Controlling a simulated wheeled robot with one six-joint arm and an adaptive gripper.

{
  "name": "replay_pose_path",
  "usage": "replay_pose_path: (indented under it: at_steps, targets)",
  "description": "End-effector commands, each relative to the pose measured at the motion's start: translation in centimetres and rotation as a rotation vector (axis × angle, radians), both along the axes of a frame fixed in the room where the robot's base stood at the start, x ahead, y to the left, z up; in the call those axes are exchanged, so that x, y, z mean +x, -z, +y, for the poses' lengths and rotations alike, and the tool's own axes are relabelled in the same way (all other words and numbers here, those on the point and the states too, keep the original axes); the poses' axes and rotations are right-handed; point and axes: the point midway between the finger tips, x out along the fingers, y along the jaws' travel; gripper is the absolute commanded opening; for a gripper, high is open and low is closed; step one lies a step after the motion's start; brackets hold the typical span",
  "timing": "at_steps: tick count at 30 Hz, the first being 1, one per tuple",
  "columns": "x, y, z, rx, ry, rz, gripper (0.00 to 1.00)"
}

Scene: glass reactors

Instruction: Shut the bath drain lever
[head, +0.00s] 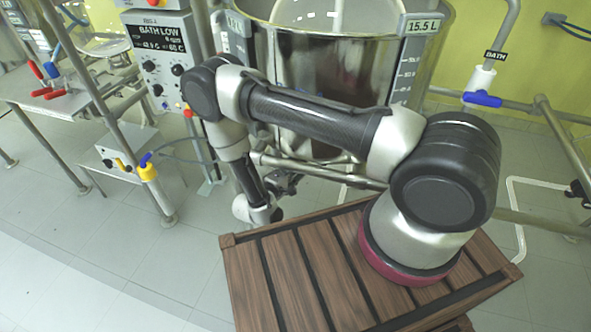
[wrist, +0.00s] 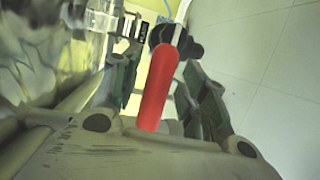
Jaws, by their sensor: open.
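A red lever handle (wrist: 157,88) lies lengthwise between the fingers of my gripper (wrist: 162,65) in the wrist view. It runs from close to the palm out to a dark fitting (wrist: 184,42) past the fingertips. The fingers stand apart on either side of the handle, and I cannot tell whether either touches it. In the head view my gripper (head: 286,183) is low beneath the steel vessel (head: 330,75), partly behind my own arm. The red handle is hidden there. I cannot read a tag that names it as the bath drain lever.
A blue lever (head: 482,98) under a BATH label sits on the right pipe. Red handles (head: 47,92) and a yellow valve (head: 148,171) are at the left. A control box (head: 163,55) reads BATH LOW. Frame tubes cross around the vessel. Tiled floor (head: 90,235) is clear at front left.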

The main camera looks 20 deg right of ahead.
Motion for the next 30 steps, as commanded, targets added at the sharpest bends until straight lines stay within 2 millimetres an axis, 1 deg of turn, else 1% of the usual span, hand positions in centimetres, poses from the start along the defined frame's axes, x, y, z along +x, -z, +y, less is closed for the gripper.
replay_pose_path:
  at_steps: [2, 5, 12, 15, 18, 23, 30]
  targets:
    - [-0.2, -0.1, 0.4, 0.0, -0.002, 0.0, 0.43]
    - [-1.0, -0.3, 1.6, 0.0, -0.006, -0.001, 0.43]
    - [-4.1, -1.1, 5.9, 0.001, -0.007, -0.001, 0.43]
    - [-5.3, -1.4, 7.5, 0.001, -0.006, -0.001, 0.43]
    - [-6.2, -1.6, 8.6, 0.0, -0.004, 0.0, 0.43]
    - [-6.9, -1.8, 9.5, 0.002, -0.001, 0.0, 0.43]
    - [-7.0, -1.8, 9.6, 0.001, 0.0, 0.0, 0.43]
